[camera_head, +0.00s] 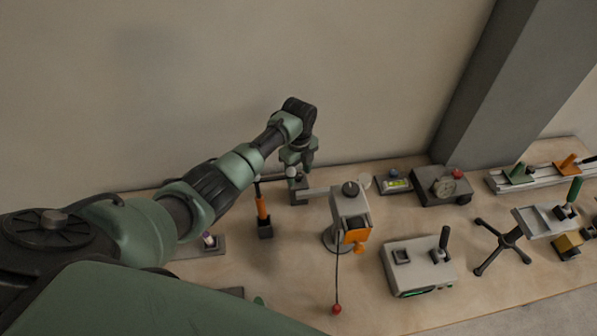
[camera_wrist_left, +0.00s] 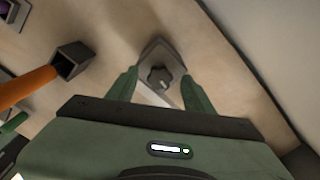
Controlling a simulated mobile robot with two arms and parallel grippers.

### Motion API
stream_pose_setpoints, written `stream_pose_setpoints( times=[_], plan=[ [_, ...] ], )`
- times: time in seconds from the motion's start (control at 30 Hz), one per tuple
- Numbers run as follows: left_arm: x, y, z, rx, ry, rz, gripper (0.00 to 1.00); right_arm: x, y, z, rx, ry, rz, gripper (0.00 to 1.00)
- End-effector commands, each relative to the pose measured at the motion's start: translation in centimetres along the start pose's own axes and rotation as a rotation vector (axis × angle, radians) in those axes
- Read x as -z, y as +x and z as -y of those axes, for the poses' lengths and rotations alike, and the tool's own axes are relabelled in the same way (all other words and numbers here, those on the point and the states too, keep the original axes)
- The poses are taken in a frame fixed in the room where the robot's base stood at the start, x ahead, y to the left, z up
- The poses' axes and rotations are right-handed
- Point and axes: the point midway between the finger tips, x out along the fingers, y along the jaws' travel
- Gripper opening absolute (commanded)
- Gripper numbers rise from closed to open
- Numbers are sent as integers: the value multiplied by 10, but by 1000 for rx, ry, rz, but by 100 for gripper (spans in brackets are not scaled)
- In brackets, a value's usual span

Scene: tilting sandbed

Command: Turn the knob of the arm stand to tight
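A dark lobed knob (camera_wrist_left: 160,78) sits on a small grey base (camera_wrist_left: 152,53) in the left wrist view. I take this to be the arm stand's knob; its tight or loose marking cannot be read. My left gripper (camera_wrist_left: 160,92) points down over it, its two green fingers apart on either side of the knob in the picture. I see no contact. In the head view, my left gripper (camera_head: 296,168) is above the dark grey base (camera_head: 299,197) near the wall, and hides the knob. My right gripper is not in view.
An orange-handled tool (camera_head: 261,204) stands in a dark holder close by on the left. A grey box on a post (camera_head: 351,204) with a dark top knob is right. A grey device with a lever (camera_head: 418,265) stands in front. The wall (camera_head: 200,90) is close behind.

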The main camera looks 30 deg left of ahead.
Motion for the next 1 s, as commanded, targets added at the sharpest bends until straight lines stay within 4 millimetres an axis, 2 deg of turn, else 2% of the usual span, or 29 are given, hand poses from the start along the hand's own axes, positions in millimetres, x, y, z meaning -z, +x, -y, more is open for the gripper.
stream_pose_setpoints(
  times=[0.27, 0.7, 1.0],
  plan=[
    [-2, -6, 1, 3, -2, 2, 52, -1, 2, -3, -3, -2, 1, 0],
    [0, -70, 1, 3, 0, 3, 52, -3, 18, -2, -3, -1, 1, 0],
    [0, -78, 0, 0, 0, 1, 52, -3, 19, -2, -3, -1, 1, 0]
  ],
)
